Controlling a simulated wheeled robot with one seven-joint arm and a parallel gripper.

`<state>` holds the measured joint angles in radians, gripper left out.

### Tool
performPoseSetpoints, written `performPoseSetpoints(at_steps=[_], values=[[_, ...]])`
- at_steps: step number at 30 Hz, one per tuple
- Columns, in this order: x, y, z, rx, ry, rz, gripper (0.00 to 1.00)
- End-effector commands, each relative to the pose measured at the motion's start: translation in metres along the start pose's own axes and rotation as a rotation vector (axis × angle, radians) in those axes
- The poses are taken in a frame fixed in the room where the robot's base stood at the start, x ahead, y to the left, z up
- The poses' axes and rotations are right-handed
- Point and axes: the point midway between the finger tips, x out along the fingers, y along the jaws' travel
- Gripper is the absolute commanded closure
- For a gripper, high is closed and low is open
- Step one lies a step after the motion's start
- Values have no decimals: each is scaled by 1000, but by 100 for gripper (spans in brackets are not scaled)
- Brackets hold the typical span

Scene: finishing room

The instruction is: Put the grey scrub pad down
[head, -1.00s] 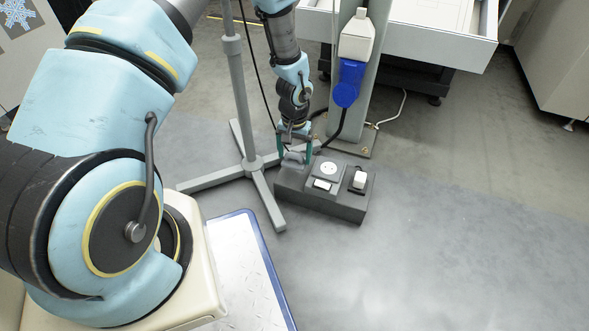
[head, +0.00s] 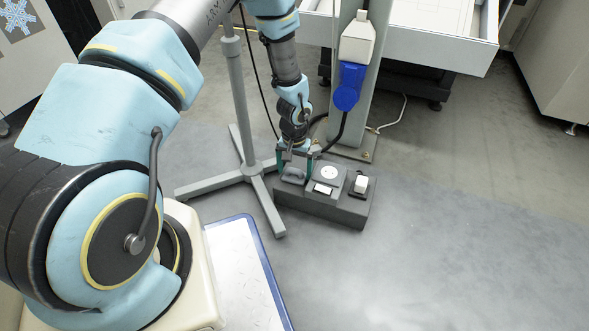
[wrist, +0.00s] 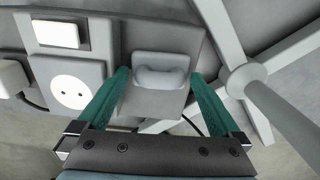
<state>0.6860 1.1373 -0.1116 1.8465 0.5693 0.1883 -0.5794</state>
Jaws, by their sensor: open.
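The grey scrub pad (head: 292,174) rests on the left end of the dark grey socket box (head: 325,211) on the floor. In the wrist view the pad (wrist: 160,76) is a light grey block with a rounded raised part. My gripper (head: 294,167) is low over that end of the box, pointing down. In the wrist view its two green fingers (wrist: 160,82) stand apart on either side of the pad, with a gap showing at each side. The pad's underside is hidden.
A round white socket (head: 329,172), a white switch (head: 323,188) and a white plug (head: 361,184) sit on the box. A grey stand (head: 232,95) with splayed feet is close on the left. A post (head: 354,130) with a blue connector (head: 349,86) rises behind. Floor at right is clear.

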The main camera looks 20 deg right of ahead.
Motion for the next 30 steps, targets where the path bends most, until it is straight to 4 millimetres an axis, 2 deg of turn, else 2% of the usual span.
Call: performPoseSetpoints(at_steps=[2,3,6,15,21,27,30], values=[[7,0,0,1,0,0,0],[-9,0,-1,1,1,0,0],[-32,0,-1,0,1,0,0],[-86,-2,-7,1,1,0,0],[-103,-2,-7,0,-1,0,0],[-106,-2,-7,0,-1,0,0],[-116,-12,-6,-15,4,-4,0]])
